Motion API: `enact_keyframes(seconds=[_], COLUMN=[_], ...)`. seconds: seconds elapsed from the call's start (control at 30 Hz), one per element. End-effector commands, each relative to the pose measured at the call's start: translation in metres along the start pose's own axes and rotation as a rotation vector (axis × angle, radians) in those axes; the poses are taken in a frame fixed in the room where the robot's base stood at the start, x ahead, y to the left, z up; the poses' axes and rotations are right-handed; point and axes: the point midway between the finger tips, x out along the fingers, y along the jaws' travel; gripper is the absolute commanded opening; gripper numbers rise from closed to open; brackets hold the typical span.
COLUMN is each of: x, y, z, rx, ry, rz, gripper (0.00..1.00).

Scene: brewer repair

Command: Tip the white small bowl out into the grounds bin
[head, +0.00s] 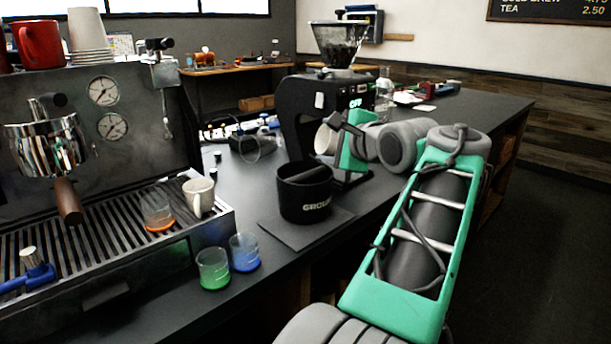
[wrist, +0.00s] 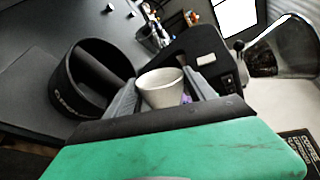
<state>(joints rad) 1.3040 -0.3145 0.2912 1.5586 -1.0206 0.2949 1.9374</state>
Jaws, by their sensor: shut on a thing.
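The white small bowl (head: 324,139) is held in my gripper (head: 338,128), up in the air behind and slightly right of the grounds bin (head: 304,198). In the wrist view the bowl (wrist: 161,92) sits between the two fingers of my gripper (wrist: 160,84), its rim facing away from the palm. Its contents cannot be made out. The bin is a black round tub with white lettering and a bar across its mouth. It stands upright on the counter and also shows left of the fingers in the wrist view (wrist: 78,100). The bowl is apart from the bin.
A black grinder (head: 305,110) with a clear hopper stands behind my gripper. An espresso machine (head: 95,140) fills the left. A green-bottomed glass (head: 213,270) and a blue-bottomed glass (head: 244,252) stand left of the bin. A dark mat (head: 290,233) lies under the bin.

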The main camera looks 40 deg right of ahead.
Motion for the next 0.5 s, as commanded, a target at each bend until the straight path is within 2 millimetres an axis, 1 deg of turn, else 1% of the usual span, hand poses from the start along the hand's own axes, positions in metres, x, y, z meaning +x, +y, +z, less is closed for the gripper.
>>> enact_keyframes(seconds=[0.5], x=[0.0007], y=[0.0021], z=[0.0102], rx=[-0.067], ry=[0.018], rz=[0.001], gripper=[0.13])
